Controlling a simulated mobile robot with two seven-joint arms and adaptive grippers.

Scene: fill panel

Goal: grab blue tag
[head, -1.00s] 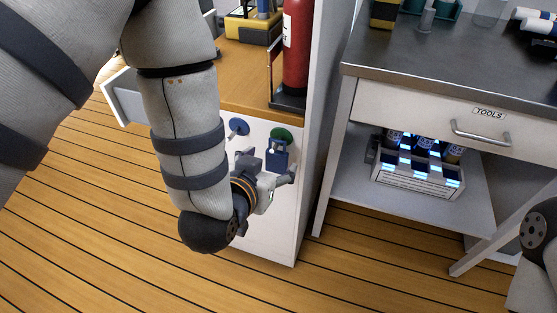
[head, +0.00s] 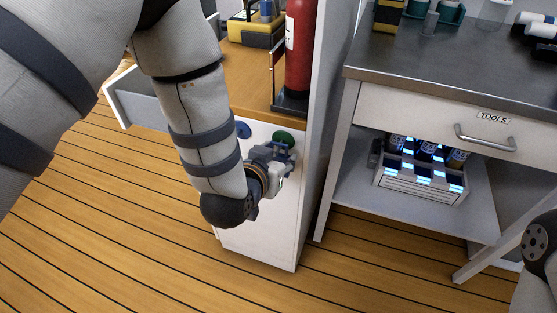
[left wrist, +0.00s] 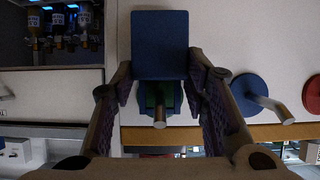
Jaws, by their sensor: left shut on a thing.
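The blue tag (left wrist: 160,45) is a flat blue square in the left wrist view. It hangs at the green disc (head: 283,137) on the white panel (head: 262,230); a short peg (left wrist: 159,115) shows at that disc. My left gripper (head: 283,158) is shut on the tag, with one finger at each side edge. In the head view the gripper hides most of the tag. My right gripper is out of view.
A blue disc (head: 244,130) with its own peg (left wrist: 275,108) is beside the green one. A red extinguisher (head: 299,45) stands above the panel. To the right are a workbench (head: 440,65) with a tools drawer (head: 430,122) and a lit crate of bottles (head: 420,185) on its lower shelf.

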